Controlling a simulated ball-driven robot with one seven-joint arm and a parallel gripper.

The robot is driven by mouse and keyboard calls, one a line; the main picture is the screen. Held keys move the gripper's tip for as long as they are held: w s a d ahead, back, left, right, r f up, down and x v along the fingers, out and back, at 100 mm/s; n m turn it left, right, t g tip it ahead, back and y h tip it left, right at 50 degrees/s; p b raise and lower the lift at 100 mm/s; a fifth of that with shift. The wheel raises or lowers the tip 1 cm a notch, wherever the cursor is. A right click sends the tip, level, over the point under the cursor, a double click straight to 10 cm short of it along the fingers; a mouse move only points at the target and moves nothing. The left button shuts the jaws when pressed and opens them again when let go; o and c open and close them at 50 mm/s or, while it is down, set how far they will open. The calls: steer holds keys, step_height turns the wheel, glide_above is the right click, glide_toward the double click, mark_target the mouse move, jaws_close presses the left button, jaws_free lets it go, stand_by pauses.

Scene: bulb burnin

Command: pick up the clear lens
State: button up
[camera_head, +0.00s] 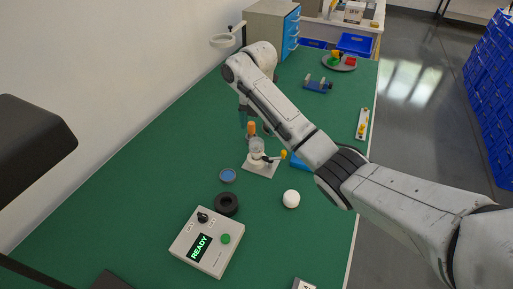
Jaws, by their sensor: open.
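I cannot make out the clear lens for certain. A pale, see-through cap (257,145) on the small white fixture (260,166) in the middle of the green table may be it. A round blue disc (227,176) with a darker rim lies flat to the left of the fixture. My gripper (245,122) is open and points down just behind the fixture, beside an upright orange-topped piece (251,129). The arm hides part of the gripper. I see nothing held in it.
A blue piece (299,162) is partly under my arm. A grey round tray (339,63) and blue drawers (291,33) are far back. The left front table is clear.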

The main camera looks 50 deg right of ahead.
mark_target(256, 141)
steer(key=shift+w+a+f+p, duration=0.1)
steer(key=shift+f+p, duration=0.2)
steer(key=shift+f, duration=1.45)
steer(key=shift+w+f+p, duration=0.1)
steer(key=shift+f+p, duration=0.2)
steer(key=shift+f, duration=1.4)
steer(key=c, duration=1.1)
steer(key=shift+r, duration=0.1)
steer(key=shift+r, duration=0.5)
steer(key=s+d+r+p, duration=0.2)
steer(key=s+r+p, duration=0.5)
steer(key=s+r, duration=0.7)
steer(key=shift+r, duration=1.2)
